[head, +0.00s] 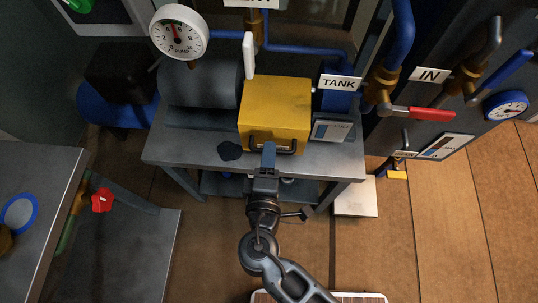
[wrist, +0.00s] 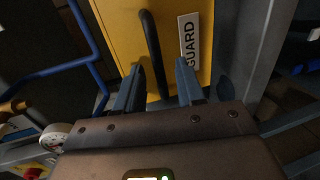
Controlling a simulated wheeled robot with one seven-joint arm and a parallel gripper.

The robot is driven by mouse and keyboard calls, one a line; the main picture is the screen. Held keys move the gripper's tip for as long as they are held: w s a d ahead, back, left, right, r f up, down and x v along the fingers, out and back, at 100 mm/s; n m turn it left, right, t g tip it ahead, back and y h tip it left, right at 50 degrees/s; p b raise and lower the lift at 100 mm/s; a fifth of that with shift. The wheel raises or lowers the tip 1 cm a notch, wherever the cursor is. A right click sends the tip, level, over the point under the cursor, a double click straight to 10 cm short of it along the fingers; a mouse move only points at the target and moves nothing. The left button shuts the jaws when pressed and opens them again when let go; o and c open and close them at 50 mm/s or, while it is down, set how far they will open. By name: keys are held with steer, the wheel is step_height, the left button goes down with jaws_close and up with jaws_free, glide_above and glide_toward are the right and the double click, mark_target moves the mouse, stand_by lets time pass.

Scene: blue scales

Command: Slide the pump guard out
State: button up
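In the wrist view the yellow face (wrist: 122,30), the black handle (wrist: 151,42) and a white GUARD label (wrist: 189,41) fill the top. My gripper (head: 269,148) is at the handle. In the wrist view my gripper (wrist: 159,66) is open, with one finger on each side of the handle and gaps beside it. In the head view my gripper hides part of the handle.
The bench (head: 205,146) has a dark round piece (head: 230,151) left of the guard and a small panel (head: 332,130) right of it. A red-handled valve (head: 432,114) and pipes stand at right. Floor (head: 385,235) shows in front of the bench.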

steer(key=b+v, duration=0.1)
steer(key=v, duration=0.7)
steer(key=shift+w, duration=0.1)
stand_by(0.5)
steer(key=s+d+f+m+g+y, duration=0.1)
steer(key=s+d+f+m+g, duration=0.15)
steer(key=s+d, duration=0.35)
steer(key=s+d+f+m+g+y, duration=0.1)
steer(key=s+d+m+g, duration=0.2)
steer(key=d, duration=0.5)
steer(key=s+d+r+m+t, duration=0.1)
steer(key=s+d+r+m, duration=0.2)
steer(key=r, duration=0.3)
steer(key=s+d+r+m+t+h, duration=0.1)
steer(key=s+d+r+m+t, duration=0.1)
steer(key=r, duration=0.5)
steer(key=s+d+r+m+t, duration=0.2)
steer(key=s+d+r+m, duration=0.2)
steer(key=s+r+m, duration=0.1)
steer(key=shift+s+d+r+m, duration=0.2)
steer(key=shift+s+r+m, duration=0.2)
steer(key=shift+r+m, duration=0.6)
steer(key=shift+f, duration=0.15)
